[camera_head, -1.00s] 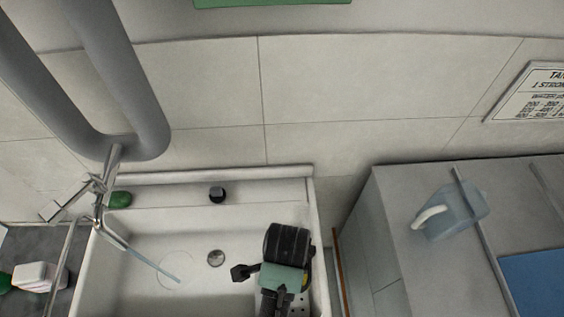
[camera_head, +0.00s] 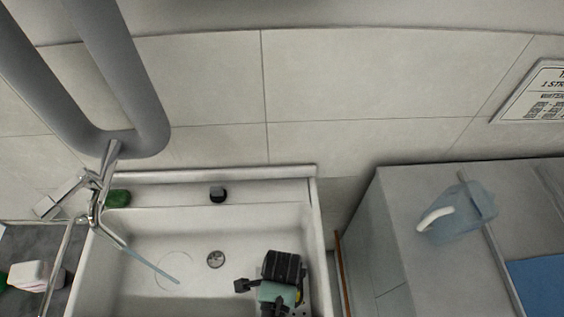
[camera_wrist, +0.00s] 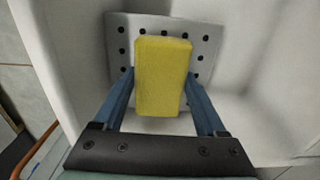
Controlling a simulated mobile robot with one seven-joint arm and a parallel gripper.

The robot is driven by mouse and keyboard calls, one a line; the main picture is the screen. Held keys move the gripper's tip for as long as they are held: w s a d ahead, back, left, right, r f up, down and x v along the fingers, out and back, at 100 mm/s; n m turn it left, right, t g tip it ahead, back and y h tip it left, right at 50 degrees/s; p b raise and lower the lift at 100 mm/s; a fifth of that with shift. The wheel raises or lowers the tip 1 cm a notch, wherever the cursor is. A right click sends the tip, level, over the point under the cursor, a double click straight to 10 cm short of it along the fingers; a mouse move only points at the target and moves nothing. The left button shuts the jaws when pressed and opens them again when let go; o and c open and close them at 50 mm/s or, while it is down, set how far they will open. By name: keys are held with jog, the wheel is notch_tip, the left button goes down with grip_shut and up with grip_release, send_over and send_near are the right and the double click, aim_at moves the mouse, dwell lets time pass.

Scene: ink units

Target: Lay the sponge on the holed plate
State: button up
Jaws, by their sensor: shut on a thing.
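The yellow sponge (camera_wrist: 163,75) is held between the two blue fingers of my gripper (camera_wrist: 162,92) in the wrist view, its long side pointing away from my palm. Behind it is the holed plate (camera_wrist: 121,42), a pale square plate with dark round holes along its edges. The sponge covers the plate's middle, and I cannot tell whether the two touch. In the head view my gripper is over the right part of the sink, and my wrist hides the sponge and most of the plate.
The white sink (camera_head: 140,225) has a drain (camera_head: 215,259) and a faucet (camera_head: 97,205) at left. A green item (camera_head: 118,198) and a small black one (camera_head: 218,194) are on its back ledge.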

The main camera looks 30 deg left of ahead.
jog(key=shift+f, duration=0.15)
jog(key=o, duration=1.1)
jog(key=shift+o, duration=0.2)
notch_tip(320, 180, up, 12)
jog(key=p, duration=0.1)
jog(key=shift+r+p, duration=0.25)
jog(key=shift+p, duration=0.05)
